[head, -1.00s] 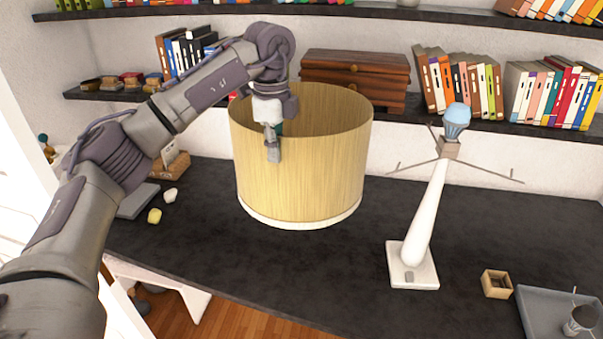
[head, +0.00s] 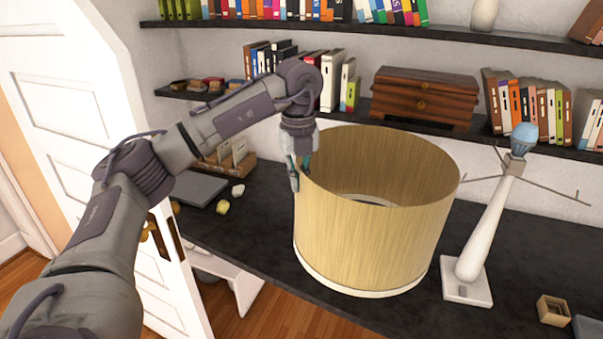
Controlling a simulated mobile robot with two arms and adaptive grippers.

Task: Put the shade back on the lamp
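The lampshade (head: 385,240) is a wide, open-topped tan drum with a white bottom band. It is upright over the front part of the dark desk; I cannot tell whether its bottom touches the desk. My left gripper (head: 299,178) is at its left rim, one finger outside and the other on the inner side, closed on the wall. The lamp (head: 485,222) stands to the right, with a slanted white stem on a square base, a pale blue bulb on top and thin arms spreading below the bulb. The shade hides part of the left arms. My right gripper is not in view.
Behind are shelves with books (head: 512,100) and a wooden drawer box (head: 425,95). A small open wooden box (head: 553,310) sits right of the lamp base. A grey flat item (head: 198,188) and small stones lie at left. A white door (head: 75,110) stands open left.

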